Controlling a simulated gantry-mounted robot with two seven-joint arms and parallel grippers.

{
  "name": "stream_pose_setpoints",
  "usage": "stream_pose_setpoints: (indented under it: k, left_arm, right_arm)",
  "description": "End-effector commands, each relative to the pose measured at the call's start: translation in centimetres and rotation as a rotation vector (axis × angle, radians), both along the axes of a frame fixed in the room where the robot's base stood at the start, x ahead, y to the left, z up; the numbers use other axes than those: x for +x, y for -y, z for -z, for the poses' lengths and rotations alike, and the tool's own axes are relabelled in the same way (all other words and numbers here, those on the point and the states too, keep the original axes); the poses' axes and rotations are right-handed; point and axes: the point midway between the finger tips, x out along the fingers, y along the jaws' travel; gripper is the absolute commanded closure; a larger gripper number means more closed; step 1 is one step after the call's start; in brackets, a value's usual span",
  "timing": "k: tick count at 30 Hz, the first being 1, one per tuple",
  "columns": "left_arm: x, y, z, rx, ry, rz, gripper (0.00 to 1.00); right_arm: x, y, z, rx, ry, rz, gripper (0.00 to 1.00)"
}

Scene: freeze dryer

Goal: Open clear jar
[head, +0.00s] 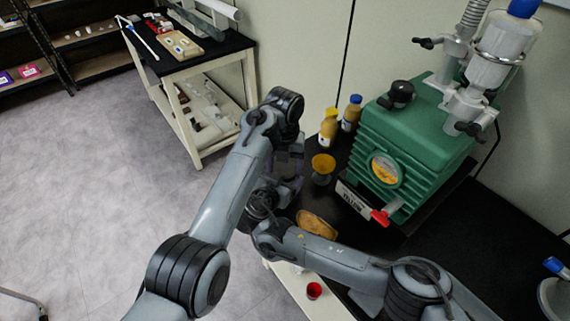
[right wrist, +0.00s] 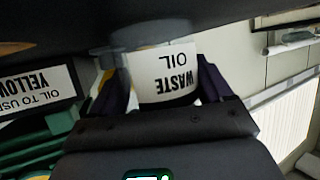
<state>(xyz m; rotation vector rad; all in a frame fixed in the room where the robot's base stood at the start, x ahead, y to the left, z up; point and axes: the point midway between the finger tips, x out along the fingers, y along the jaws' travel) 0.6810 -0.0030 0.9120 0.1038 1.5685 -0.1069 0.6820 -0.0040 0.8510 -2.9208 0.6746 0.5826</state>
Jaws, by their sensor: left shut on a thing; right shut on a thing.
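The clear jar (right wrist: 166,78) with a white WASTE OIL label fills the middle of the right wrist view, upside down in that picture. The dark purple fingers of my right gripper (right wrist: 163,88) are on both sides of it, shut on the jar. In the head view my arms hide most of the jar. My left gripper (head: 289,160) points down from above at the jar's place and is shut on its top. The lid itself is hidden, so I cannot tell whether it is loose.
A yellow cup-like container (head: 323,168) stands beside the grippers. Two bottles (head: 328,128) (head: 351,113) with yellow contents are behind. A green pump (head: 420,135) with a YELLOW sign (head: 354,199) stands to the right. A tan object (head: 317,223) and a red cup (head: 314,291) are nearer.

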Motion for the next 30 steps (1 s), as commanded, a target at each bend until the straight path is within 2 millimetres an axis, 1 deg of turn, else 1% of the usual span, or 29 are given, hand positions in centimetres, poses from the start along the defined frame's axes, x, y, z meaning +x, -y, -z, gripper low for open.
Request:
stream_pose_setpoints:
  k: [3,10,18,19,21,24,30]
  left_arm:
    - [-0.09,0.3,-0.04,-0.002,0.001,-0.019,0.64]
    - [-0.08,0.34,-0.05,-0.003,0.001,-0.259,0.64]
    - [-0.09,0.43,-0.07,-0.004,0.002,-0.279,0.64]
    - [-0.09,0.44,-0.08,-0.004,0.002,-0.279,0.26]
    - [-0.09,0.43,-0.08,-0.004,0.002,-0.278,0.15]
    - [-0.07,0.37,-0.07,-0.003,0.002,-0.279,0.02]
    - [-0.03,0.22,-0.05,-0.002,0.001,-0.281,0.02]
  right_arm:
    - [-0.07,-0.33,-0.08,0.001,0.001,-0.008,1.0]
    - [-0.1,-0.45,-0.1,0.001,0.001,-0.01,1.0]
    - [-0.14,-0.58,-0.1,0.001,0.001,-0.014,1.0]
    - [-0.14,-0.59,-0.11,0.002,0.001,-0.014,1.0]
    - [-0.15,-0.62,-0.11,0.002,0.001,-0.014,1.0]
    - [-0.13,-0.54,-0.1,0.001,0.002,-0.012,1.0]
    - [-0.08,-0.34,-0.08,0.001,0.001,-0.008,1.0]
